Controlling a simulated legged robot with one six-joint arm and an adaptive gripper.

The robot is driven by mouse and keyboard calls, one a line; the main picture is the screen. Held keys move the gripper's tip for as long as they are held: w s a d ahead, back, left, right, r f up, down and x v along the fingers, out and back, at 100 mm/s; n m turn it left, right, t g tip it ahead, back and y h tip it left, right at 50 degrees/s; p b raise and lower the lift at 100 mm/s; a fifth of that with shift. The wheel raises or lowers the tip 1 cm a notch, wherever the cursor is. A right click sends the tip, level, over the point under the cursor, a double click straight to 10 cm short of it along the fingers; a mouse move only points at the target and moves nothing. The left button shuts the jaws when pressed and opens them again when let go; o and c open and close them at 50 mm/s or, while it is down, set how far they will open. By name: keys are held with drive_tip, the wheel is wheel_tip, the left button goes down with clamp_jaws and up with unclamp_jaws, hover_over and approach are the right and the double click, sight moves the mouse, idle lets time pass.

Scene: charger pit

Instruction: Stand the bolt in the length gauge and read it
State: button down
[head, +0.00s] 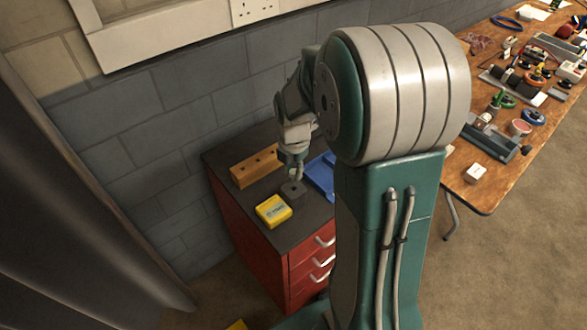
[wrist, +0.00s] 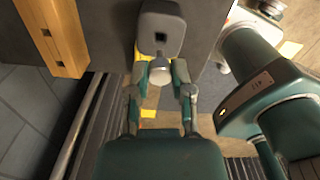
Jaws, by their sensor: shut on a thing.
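My gripper (head: 292,170) reaches down over the red cabinet's dark top. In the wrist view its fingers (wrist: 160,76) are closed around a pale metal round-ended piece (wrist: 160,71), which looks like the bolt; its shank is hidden. A small dark grey block (head: 293,189) stands just below the gripper. In the wrist view this grey block (wrist: 161,22) shows a small square hole in its face, just beyond the fingertips. It looks like the length gauge. I cannot tell whether the bolt touches it, and no reading is legible.
On the cabinet top (head: 230,160) are a wooden block with holes (head: 255,167) at the back, a yellow box (head: 272,211) in front and a blue tray (head: 321,176) at right, partly behind my arm. A wall stands behind. A cluttered wooden table (head: 480,185) is at right.

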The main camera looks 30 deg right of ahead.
sight(294, 181)
drive_tip(key=shift+f, duration=2.65)
idle(0.9)
drive_tip(key=shift+c, duration=2.2)
unclamp_jaws()
wheel_tip(294, 181, up, 12)
drive_tip(key=shift+f, duration=0.1)
